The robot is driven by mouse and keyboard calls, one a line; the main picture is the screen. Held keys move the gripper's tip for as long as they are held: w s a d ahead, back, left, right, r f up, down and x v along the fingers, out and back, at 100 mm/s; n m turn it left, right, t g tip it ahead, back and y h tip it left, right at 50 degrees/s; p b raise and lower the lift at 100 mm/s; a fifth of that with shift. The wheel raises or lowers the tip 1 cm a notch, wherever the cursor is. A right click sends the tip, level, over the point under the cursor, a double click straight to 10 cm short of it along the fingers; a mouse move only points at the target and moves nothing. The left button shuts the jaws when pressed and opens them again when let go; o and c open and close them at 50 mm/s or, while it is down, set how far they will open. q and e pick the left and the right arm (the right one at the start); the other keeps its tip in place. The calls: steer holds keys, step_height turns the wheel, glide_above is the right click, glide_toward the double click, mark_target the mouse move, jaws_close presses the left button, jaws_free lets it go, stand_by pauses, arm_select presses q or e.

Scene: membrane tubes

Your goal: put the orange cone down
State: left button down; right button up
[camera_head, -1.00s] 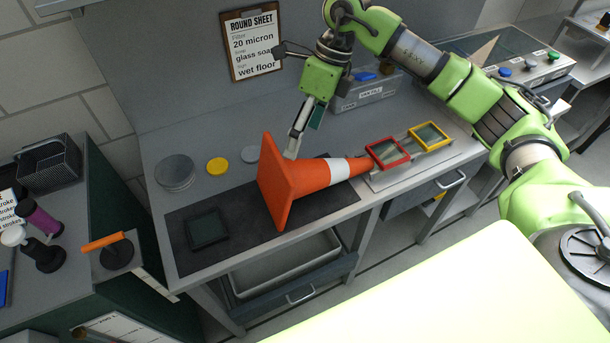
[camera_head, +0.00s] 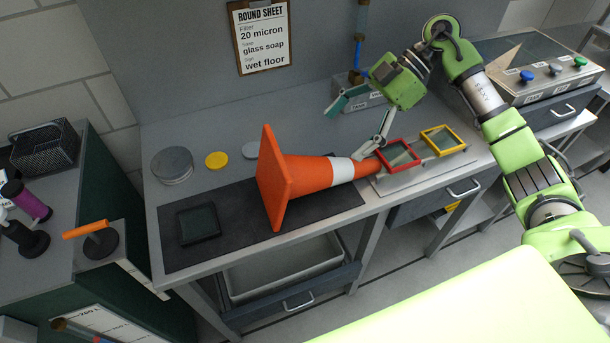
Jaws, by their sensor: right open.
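The orange cone (camera_head: 305,174) with a white band lies on its side on the bench. Its square base faces left and its narrow end points right, close to the red frame (camera_head: 398,152). It lies partly over the dark mat (camera_head: 240,220). My right gripper (camera_head: 347,134) is open, with its fingers spread wide and nothing between them. It is behind and above the cone's narrow end; one finger's tip appears close to the cone, and I cannot tell if it touches. My left gripper is not in view.
A yellow frame (camera_head: 441,140) sits beside the red one on a pale holder. A grey bin (camera_head: 358,101) stands behind the gripper. Discs, including a yellow disc (camera_head: 216,160), lie at the back left. A dark square tray (camera_head: 198,224) is left of the cone.

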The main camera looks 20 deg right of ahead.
mark_target(314, 160)
steer(key=p+x, duration=0.1)
steer(key=x, duration=0.7)
steer(key=shift+a, duration=0.1)
steer(key=p+x, duration=0.2)
steer(key=x, duration=0.2)
steer(key=shift+s+a+f, duration=0.15)
steer(key=shift+a+f, duration=0.05)
steer(key=shift+a, duration=0.05)
steer(key=shift+a+f, duration=0.3)
steer(key=shift+f, duration=0.05)
steer(key=shift+c, duration=0.3)
steer(key=c, duration=1.7)
steer(key=shift+r, duration=0.2)
